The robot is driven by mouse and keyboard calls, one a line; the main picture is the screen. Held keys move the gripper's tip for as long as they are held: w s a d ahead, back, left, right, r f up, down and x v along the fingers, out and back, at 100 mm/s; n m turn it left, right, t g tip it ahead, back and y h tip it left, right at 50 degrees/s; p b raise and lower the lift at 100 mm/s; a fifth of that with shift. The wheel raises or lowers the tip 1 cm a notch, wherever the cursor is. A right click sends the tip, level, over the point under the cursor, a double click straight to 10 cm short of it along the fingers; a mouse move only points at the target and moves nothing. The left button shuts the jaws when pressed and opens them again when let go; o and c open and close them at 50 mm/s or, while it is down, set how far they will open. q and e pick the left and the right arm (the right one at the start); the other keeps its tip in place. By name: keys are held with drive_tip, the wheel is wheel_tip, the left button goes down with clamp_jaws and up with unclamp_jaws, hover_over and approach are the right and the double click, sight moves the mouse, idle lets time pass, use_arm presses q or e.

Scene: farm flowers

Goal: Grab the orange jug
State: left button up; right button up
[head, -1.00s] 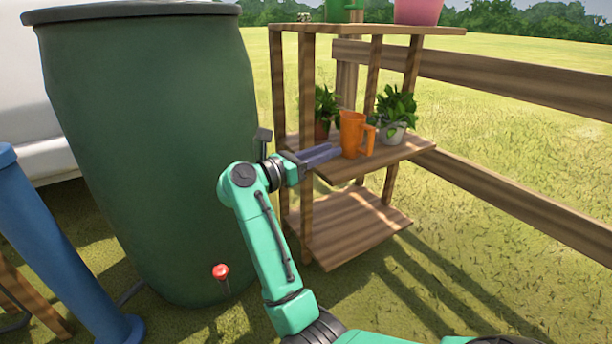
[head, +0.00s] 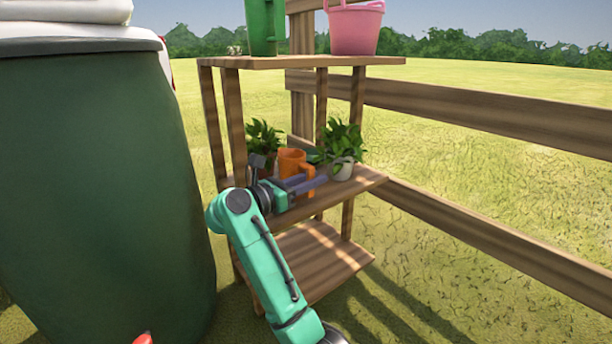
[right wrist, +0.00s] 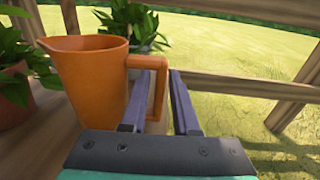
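The orange jug (head: 291,160) stands upright on the middle shelf board (head: 362,180) of a wooden rack, its handle on the right. My right gripper (head: 312,182) is in front of the jug and hides its lower part in the head view. In the right wrist view, the orange jug (right wrist: 92,85) is large and close on the left. The two purple fingers of the right gripper (right wrist: 161,85) are apart, with the outer bar of the handle between them. I cannot tell whether either finger touches it. My left gripper is not in view.
Potted plants (head: 343,148) stand close to the jug on both sides. The top shelf holds a green can (head: 263,28) and a pink bucket (head: 354,30). A large green barrel (head: 100,190) stands left of the rack. A wooden fence (head: 470,120) runs behind it.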

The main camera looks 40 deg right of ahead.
drive_tip(key=shift+a+r, duration=0.1)
drive_tip(key=shift+a, duration=0.05)
drive_tip(key=shift+c, duration=0.6)
clamp_jaws()
idle(0.6)
